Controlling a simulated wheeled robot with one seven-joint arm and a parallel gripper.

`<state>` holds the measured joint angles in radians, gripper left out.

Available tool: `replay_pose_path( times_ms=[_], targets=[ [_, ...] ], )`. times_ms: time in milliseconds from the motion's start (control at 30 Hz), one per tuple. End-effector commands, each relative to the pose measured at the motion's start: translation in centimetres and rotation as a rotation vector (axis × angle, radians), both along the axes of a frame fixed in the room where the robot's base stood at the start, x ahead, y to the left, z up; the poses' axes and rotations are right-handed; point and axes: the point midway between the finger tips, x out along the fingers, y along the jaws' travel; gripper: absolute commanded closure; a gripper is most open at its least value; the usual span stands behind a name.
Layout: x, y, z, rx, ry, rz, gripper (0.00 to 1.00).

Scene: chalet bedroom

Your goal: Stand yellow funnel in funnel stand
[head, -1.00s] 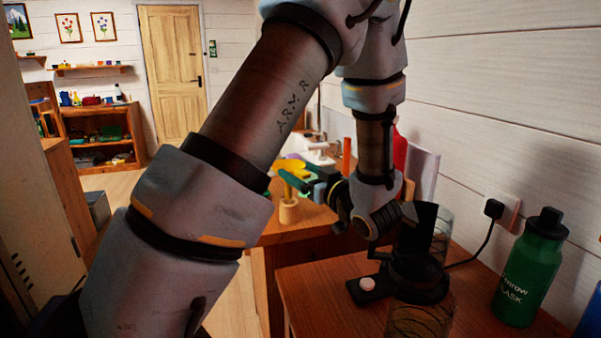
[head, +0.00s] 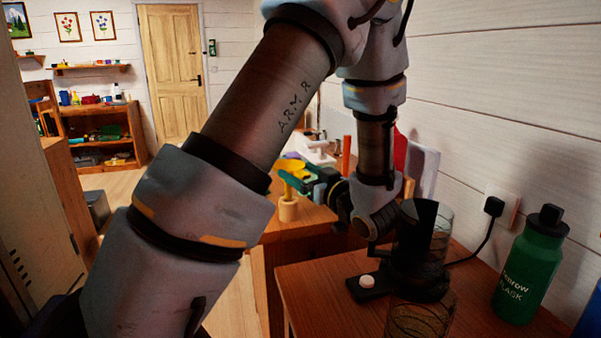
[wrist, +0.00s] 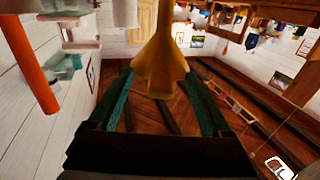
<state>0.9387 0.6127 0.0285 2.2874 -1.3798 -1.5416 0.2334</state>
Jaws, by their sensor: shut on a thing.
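The yellow funnel (head: 292,166) is upright with its wide mouth up, at the back table in the head view. My gripper (head: 298,182) has green fingers and comes at it from the right, shut on it. In the wrist view the funnel (wrist: 159,66) lies between the two green fingers of my gripper (wrist: 162,88). The funnel stand (head: 288,210) is a small light-wood cylinder directly below the funnel in the head view. The funnel's stem meets the top of the stand in the picture; I cannot tell whether it is inside.
A black appliance with glass parts (head: 415,260) stands on the near table (head: 320,295), with a green flask (head: 528,265) to its right. A red-orange cylinder (head: 346,155) stands behind my wrist. My arm covers much of the left and middle of the head view.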

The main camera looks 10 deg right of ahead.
Motion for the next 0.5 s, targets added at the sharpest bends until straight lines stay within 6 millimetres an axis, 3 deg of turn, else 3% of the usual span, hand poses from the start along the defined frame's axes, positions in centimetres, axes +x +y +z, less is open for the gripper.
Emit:
replay_pose_path(
  times_ms=[500],
  targets=[
    [0.0, 0.0, -1.6, 0.001, 0.000, 0.000, 0.79]
  ],
)
